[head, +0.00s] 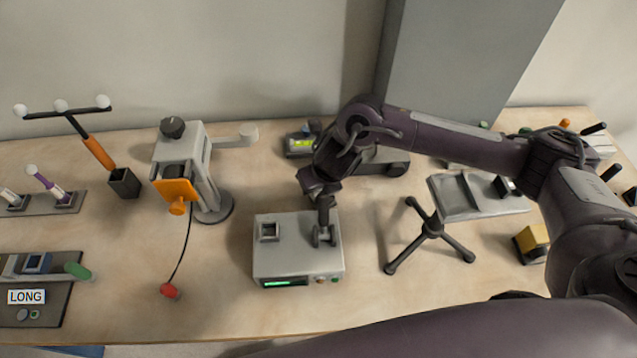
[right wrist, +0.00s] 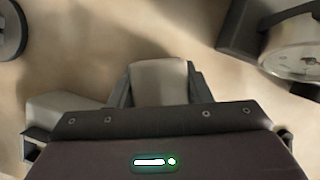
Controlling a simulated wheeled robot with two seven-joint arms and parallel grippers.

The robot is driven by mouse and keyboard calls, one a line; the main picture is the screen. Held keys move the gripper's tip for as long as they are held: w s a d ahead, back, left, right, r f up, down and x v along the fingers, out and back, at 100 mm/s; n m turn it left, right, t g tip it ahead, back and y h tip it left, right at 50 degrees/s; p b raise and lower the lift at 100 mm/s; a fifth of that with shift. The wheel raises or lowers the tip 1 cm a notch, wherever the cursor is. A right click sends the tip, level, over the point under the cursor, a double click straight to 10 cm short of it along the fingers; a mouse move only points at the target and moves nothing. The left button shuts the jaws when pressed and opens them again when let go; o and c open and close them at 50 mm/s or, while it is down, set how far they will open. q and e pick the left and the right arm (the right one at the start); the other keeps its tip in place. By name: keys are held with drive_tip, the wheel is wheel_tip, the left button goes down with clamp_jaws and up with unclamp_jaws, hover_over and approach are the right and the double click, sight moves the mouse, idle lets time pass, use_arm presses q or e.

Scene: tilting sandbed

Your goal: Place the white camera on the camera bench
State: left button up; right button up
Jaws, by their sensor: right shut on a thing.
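My right gripper (head: 324,236) points down at the right part of a grey box (head: 262,262) with a green display. I take this box for the camera bench. A square seat (head: 268,231) on its left half is empty. In the right wrist view the gripper is shut on a pale block (right wrist: 160,82), which looks like the white camera. The fingers flank the block. Most of it is hidden in the head view, and I cannot tell whether it touches the box. My left gripper is not in view.
A black tripod (head: 428,237) stands right of the box. A stand with an orange plate (head: 176,190) is to the left, its cable ending in a red plug (head: 170,291). A grey tray (head: 455,202) lies at the right. The table is clear in front of the tripod.

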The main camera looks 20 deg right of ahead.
drive_tip(key=shift+f, duration=0.5)
drive_tip(key=o, duration=1.3)
drive_tip(key=shift+f, duration=0.1)
